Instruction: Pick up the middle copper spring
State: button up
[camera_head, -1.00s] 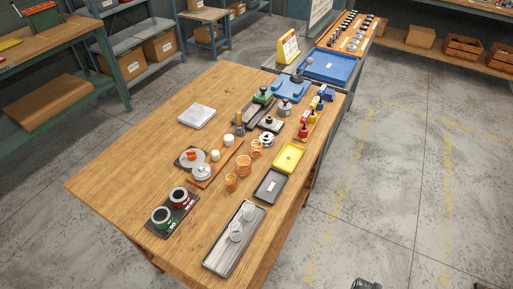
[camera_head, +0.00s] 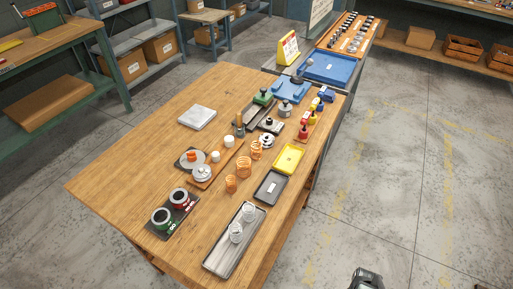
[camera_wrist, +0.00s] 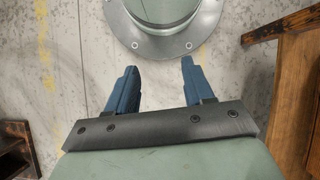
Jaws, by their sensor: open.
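Three copper springs stand upright in a row on the wooden table in the head view. The middle copper spring (camera_head: 244,167) stands between the near copper spring (camera_head: 231,184) and the far copper spring (camera_head: 256,150). My gripper (camera_wrist: 160,68) shows in the wrist view with its two blue fingers apart and nothing between them. It is over the concrete floor, away from the springs. In the head view only part of my arm shows at the bottom edge, right of the table. No spring shows in the wrist view.
A black tray (camera_head: 260,198) and a yellow tray (camera_head: 289,169) lie right of the springs. A grey metal tray (camera_head: 213,262) with silver springs lies at the near edge. An orange board with white and metal parts lies left of the springs. Bare wood (camera_head: 130,170) is free at the left.

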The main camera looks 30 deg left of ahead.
jog(key=w+a+r+n+t, duration=0.2)
jog(key=w+a+r+n, duration=0.2)
jog(key=w+r, duration=0.25)
jog(key=w+a+r+n+t+h, duration=0.1)
jog(key=w+a+r+n+t, duration=0.1)
jog(key=w+a+r+n, duration=0.45)
jog(key=w+a+r+n+t, duration=0.1)
jog(key=w+r+n, duration=0.1)
jog(key=w+r, duration=0.55)
notch_tip(320, 180, up, 37)
jog(key=n+t+y, duration=0.1)
jog(key=n, duration=0.5)
send_over(257, 144)
jog(key=f, duration=0.8)
jog(key=shift+a, duration=0.25)
jog(key=shift+d+f, duration=0.2)
jog(key=shift+f, duration=2.35)
jog(key=c, duration=0.8)
